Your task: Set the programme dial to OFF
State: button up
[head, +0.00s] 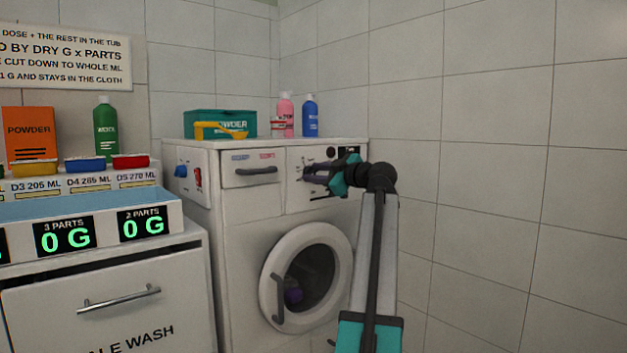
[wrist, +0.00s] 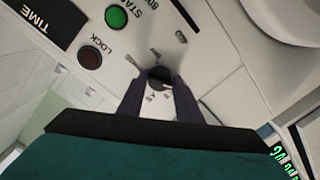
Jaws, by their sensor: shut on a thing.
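The programme dial (wrist: 159,75) is a small dark knob on the washing machine's white front panel, seen in the wrist view. My gripper (wrist: 160,88) has its two dark fingers on either side of the dial, shut on it. Small marks surround the dial, but they are too small to read surely, so I cannot tell its setting. In the head view my gripper (head: 310,174) reaches the upper front of the washing machine (head: 235,225) from the right, and the dial is hidden by it there.
A green START button (wrist: 116,17) and a dark red LOCK button (wrist: 90,57) sit near the dial. The machine's round door (head: 268,290) appears shut, with something purple inside. Bottles and a green powder box (head: 215,119) stand on top. The tiled wall is at right.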

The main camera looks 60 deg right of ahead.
jog(key=shift+w+r+n+b, duration=0.15)
jog(key=shift+n+b, duration=0.2)
jog(key=shift+n, duration=0.35)
jog(key=o, duration=1)
jog(key=shift+s, duration=0.25)
jog(key=p+v, duration=0.4)
jog(key=v, duration=0.9)
jog(key=shift+s+a+p, duration=0.15)
jog(key=shift+a+p, duration=0.1)
jog(key=shift+p, duration=0.15)
